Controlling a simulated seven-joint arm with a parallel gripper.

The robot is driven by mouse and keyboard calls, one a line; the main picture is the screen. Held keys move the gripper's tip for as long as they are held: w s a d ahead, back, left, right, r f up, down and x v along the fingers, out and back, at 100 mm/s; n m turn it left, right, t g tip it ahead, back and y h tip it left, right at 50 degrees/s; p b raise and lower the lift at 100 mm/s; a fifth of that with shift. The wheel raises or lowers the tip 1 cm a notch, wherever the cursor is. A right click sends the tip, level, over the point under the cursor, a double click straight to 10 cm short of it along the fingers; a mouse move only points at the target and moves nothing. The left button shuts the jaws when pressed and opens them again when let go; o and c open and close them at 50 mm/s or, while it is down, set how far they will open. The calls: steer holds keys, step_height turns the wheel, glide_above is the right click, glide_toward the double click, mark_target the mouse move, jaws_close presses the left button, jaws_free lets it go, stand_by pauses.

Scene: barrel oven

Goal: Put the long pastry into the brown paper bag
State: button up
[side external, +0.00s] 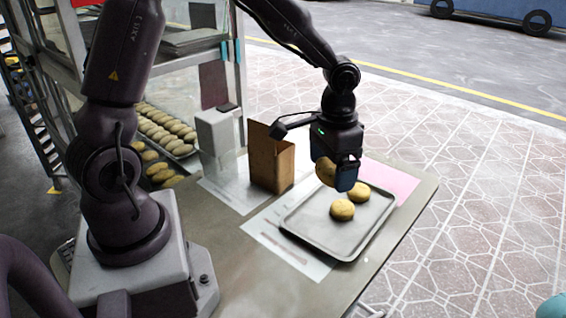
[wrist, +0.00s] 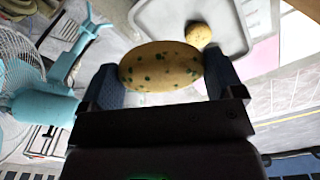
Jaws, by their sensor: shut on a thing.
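The long pastry (wrist: 160,66) is an oval, tan piece with dark green specks. My gripper (side external: 340,175) is shut on it, and in the wrist view the pastry lies crosswise between the two fingers. In the side view the pastry (side external: 325,170) is partly hidden by my gripper, which holds it above the metal tray (side external: 308,219). The brown paper bag (side external: 270,163) stands upright on the table to the left of my gripper. The inside of the bag is not visible.
Two round buns (side external: 342,210) sit on the tray; one bun (wrist: 198,34) shows in the wrist view. A pink sheet (side external: 393,183) lies behind the tray. A white box (side external: 215,132) and trays of pastries (side external: 165,131) are left of the bag. The table's front is clear.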

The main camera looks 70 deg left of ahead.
step_height(320, 180, up, 6)
steer(key=w+a+n, duration=0.2)
steer(key=a+n, duration=0.1)
steer(key=a, duration=0.7)
steer(key=n, duration=0.3)
glide_above(272, 163)
steer(key=w+a, duration=0.2)
steer(key=a, duration=0.3)
step_height(272, 163, down, 13)
steer(key=shift+r, duration=0.2)
steer(key=shift+a, duration=0.1)
steer(key=o, duration=0.7)
steer(key=shift+r, duration=0.15)
